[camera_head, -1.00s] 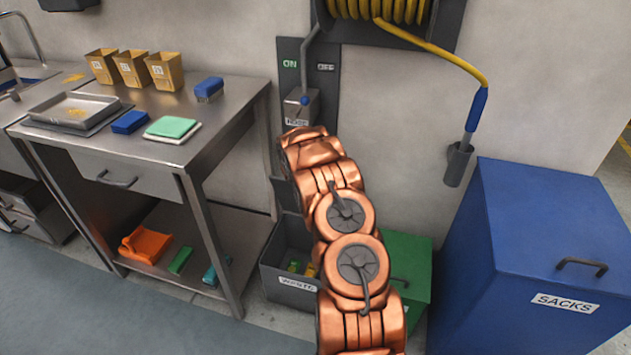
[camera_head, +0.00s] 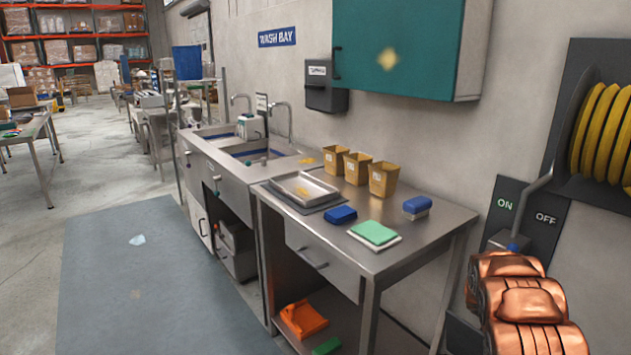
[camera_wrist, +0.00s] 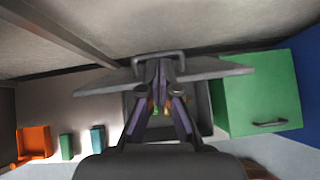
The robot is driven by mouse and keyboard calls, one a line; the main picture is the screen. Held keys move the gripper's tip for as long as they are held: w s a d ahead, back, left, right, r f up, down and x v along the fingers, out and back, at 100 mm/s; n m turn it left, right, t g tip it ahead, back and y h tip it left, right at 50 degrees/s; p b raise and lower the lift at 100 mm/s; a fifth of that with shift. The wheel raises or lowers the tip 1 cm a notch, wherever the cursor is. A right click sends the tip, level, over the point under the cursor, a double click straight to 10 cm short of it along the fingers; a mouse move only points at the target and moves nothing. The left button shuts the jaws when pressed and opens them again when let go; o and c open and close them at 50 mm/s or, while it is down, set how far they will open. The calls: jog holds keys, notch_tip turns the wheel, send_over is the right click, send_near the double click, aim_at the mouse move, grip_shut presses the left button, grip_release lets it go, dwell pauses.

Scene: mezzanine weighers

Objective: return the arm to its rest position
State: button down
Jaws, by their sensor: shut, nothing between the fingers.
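My copper arm (camera_head: 525,310) shows at the lower right of the head view, in front of the wall by the hose switch panel. My gripper is outside that view. In the wrist view my gripper (camera_wrist: 163,82) has its purple-grey fingers drawn together at the tips with nothing between them. Beyond the fingers is a grey bin (camera_wrist: 204,112) with small green and orange bits inside. A grey flat part with a bar handle crosses behind the fingertips; I cannot tell whether they touch it.
A steel table (camera_head: 440,222) holds tan cups, a tray (camera_head: 309,188), blue brushes and a green cloth (camera_head: 374,232). An ON/OFF panel (camera_head: 525,215) and yellow hose reel (camera_head: 607,130) are beside my arm.

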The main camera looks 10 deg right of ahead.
jog(key=s+a+r+m+g+p, duration=0.2)
jog(key=s+a+r+m, duration=0.55)
jog(key=r, duration=0.35)
jog(key=s+a+r+m+g+p, duration=0.1)
jog(key=s+a+r+m+g, duration=0.1)
jog(key=s+a+r+m, duration=0.6)
jog(key=s+a+r+m+g+y+p, duration=0.1)
jog(key=s+a+r+m+y, duration=0.2)
jog(key=s+a, duration=1.1)
jog(key=s+a+r+m+g+y+p, duration=0.1)
jog(key=s+a+r+m+y, duration=0.3)
jog(key=s+a, duration=1.1)
jog(key=shift+s+a+r+y+p, duration=0.3)
jog(key=shift+s+r+y+p, duration=0.3)
jog(key=shift+r+p, duration=0.25)
jog(key=shift+d+m, duration=0.15)
jog(key=shift+m, duration=0.1)
